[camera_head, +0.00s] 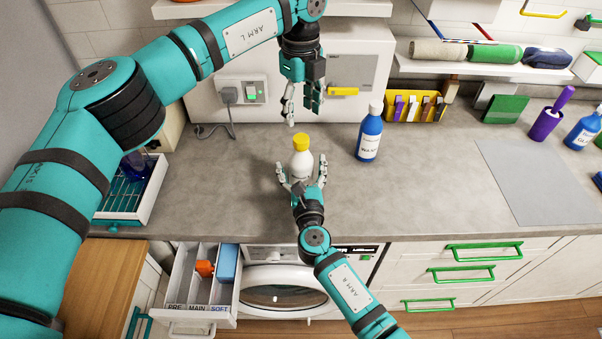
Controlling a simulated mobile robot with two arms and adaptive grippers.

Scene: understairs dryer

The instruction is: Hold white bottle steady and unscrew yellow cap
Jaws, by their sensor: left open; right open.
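The white bottle (301,165) stands upright on the grey worktop, with its yellow cap (301,141) on top. My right gripper (301,170) is open, with its fingers on either side of the bottle's lower body; I cannot tell whether they touch it. The wrist hides the bottle's base. My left gripper (300,110) is open and empty, pointing down above and behind the cap in the picture, apart from it.
A blue bottle (370,137) stands to the right, near a yellow caddy (419,107). A grey mat (535,180) lies further right. A white tray (150,200) is at left. Worktop around the white bottle is clear.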

